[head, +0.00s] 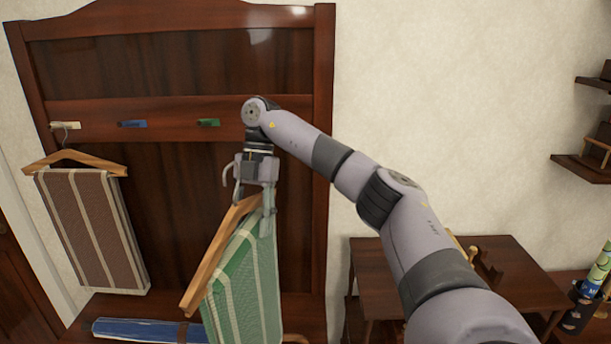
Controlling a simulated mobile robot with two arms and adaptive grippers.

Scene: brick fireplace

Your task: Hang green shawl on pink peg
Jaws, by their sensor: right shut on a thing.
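The green shawl (243,285), with pale stripes, hangs folded over a wooden hanger (209,268). My right gripper (254,192) is shut on this hanger near its upper end and holds it in front of the rack, below the row of pegs. The hanger is tilted, its near end lower in the picture. No pink peg shows; my right wrist covers the part of the peg rail right of the green peg (208,123). My left gripper is not in view.
The dark wooden rack (180,55) also has a blue peg (132,124) and a cream peg (65,126), from which a brown striped shawl (92,225) hangs. A blue rolled thing (140,329) lies below. A small table (505,262) and shelves (582,168) stand right.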

